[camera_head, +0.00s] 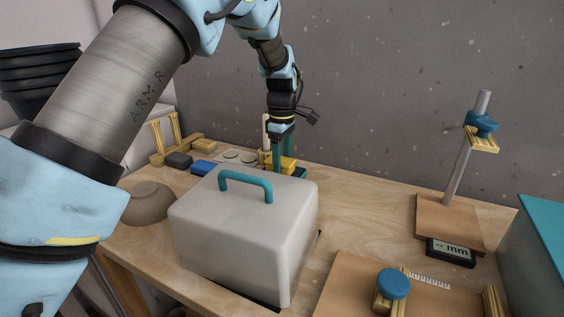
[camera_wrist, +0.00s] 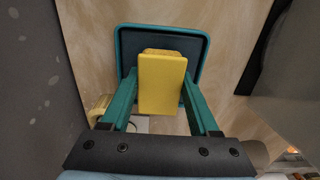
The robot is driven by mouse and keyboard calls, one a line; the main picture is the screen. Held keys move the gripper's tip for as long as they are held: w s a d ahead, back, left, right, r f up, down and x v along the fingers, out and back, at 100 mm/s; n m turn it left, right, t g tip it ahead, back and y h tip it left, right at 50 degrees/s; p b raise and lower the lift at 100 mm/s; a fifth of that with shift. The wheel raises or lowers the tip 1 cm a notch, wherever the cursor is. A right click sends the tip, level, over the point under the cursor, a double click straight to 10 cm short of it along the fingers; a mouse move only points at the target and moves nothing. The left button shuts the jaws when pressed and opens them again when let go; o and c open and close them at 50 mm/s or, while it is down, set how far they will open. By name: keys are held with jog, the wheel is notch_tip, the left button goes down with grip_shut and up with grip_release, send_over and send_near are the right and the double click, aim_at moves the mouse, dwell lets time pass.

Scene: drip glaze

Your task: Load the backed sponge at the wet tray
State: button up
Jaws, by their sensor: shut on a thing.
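My gripper (camera_wrist: 160,100) is shut on a yellow block, the backed sponge (camera_wrist: 161,84), held between its two teal fingers in the wrist view. The wet tray (camera_wrist: 121,50) is a dark tray with a teal rim, lying under and beyond the sponge. In the head view the sponge (camera_head: 287,164) shows at the fingertips behind the grey box, and a corner of the tray (camera_head: 300,172) shows beside it. A tan edge shows at the sponge's far end. I cannot tell whether the sponge touches the tray floor.
A grey box with a teal handle (camera_head: 243,235) stands in front of the tray. A brown bowl (camera_head: 147,203), blue block (camera_head: 203,167) and dark block (camera_head: 179,160) are to the left. A post stand (camera_head: 460,160) and a gauge (camera_head: 450,252) are on the right.

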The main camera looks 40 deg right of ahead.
aim_at(282, 160)
jog(key=shift+f, duration=0.6)
dwell(2.1)
jog(key=shift+r+p, duration=2.95)
jog(key=shift+r, duration=0.6)
